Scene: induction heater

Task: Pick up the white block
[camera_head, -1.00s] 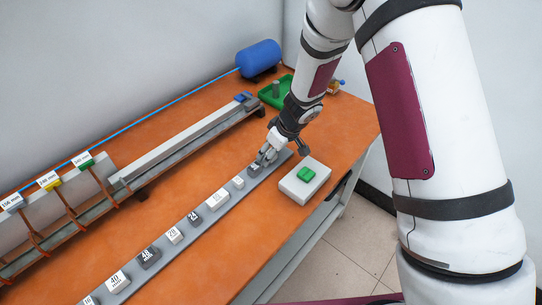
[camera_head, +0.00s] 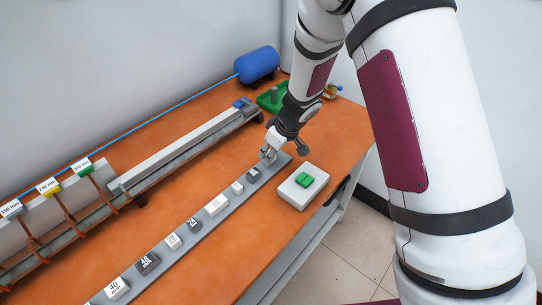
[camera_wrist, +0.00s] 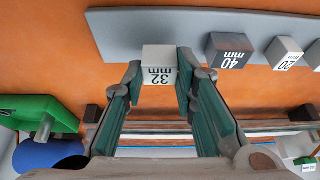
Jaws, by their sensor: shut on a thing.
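The white block (camera_wrist: 159,58), marked "32 mm" on its face, sits between the fingertips in the wrist view. My gripper (camera_wrist: 158,75) is shut on it, with one teal-padded finger on each side. In the head view my gripper (camera_head: 268,155) is at the far end of the grey strip (camera_head: 215,220), pointing down. The fingers mostly hide the block there. I cannot tell whether the block still touches the strip.
A dark block marked "40 mm" (camera_wrist: 230,50) and a smaller pale block (camera_wrist: 284,52) stand beside it on the strip, with several others in the row. A grey box with a green button (camera_head: 304,180) is close on the right. A long rail (camera_head: 185,145) runs on the left.

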